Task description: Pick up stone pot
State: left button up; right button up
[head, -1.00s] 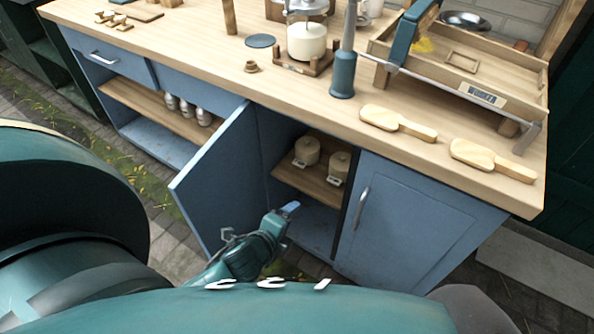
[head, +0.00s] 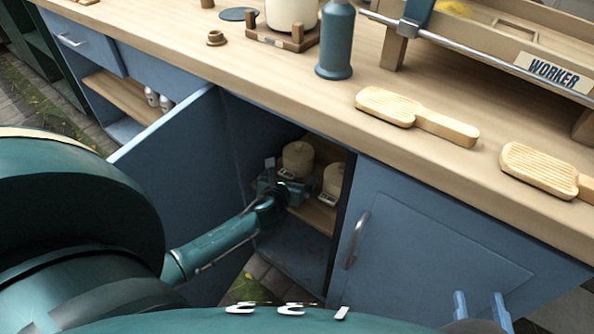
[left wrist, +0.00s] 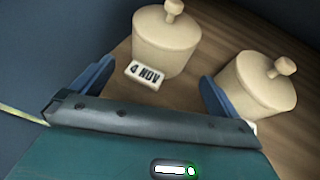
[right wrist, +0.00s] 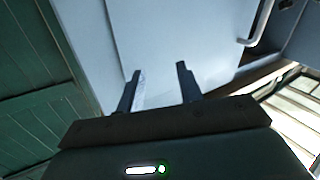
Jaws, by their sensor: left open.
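Two cream stone pots with knobbed lids stand on the wooden shelf (left wrist: 205,62) inside the open blue cupboard. The left pot (head: 298,160) also shows in the left wrist view (left wrist: 165,43), with a "4 NOV" tag at its foot. The right pot (head: 334,179) shows in the left wrist view too (left wrist: 258,85), partly behind a finger. My left gripper (head: 288,178) is open and empty, just in front of the pots. Its fingers point toward the left pot and the gap beside it. My right gripper (right wrist: 159,72) is open and empty before a pale blue panel; its fingertips show in the head view (head: 481,302).
The open cupboard door (head: 185,165) stands left of my left arm. A shut door (head: 425,235) with a handle is on the right. The worktop (head: 300,95) above holds wooden paddles (head: 410,112), a blue-grey cylinder (head: 337,42) and a "WORKER" frame.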

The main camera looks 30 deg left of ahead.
aim_at(294, 170)
pick_arm(q)
jog(key=b+x, duration=0.2)
jog(key=x, duration=0.4)
jog(key=shift+r+b, duration=0.15)
jog(key=shift+b, duration=0.25)
jog(key=shift+w, duration=0.15)
pick_arm(e)
jog(key=shift+s+a+r+n+t+y, duration=0.1)
jog(key=shift+a+n+t+y, duration=0.45)
jog(key=shift+y, duration=0.25)
pick_arm(q)
jog(key=shift+c, duration=0.3)
jog(key=c, duration=0.8)
jog(key=shift+r, duration=0.15)
jog(key=shift+c, duration=0.4)
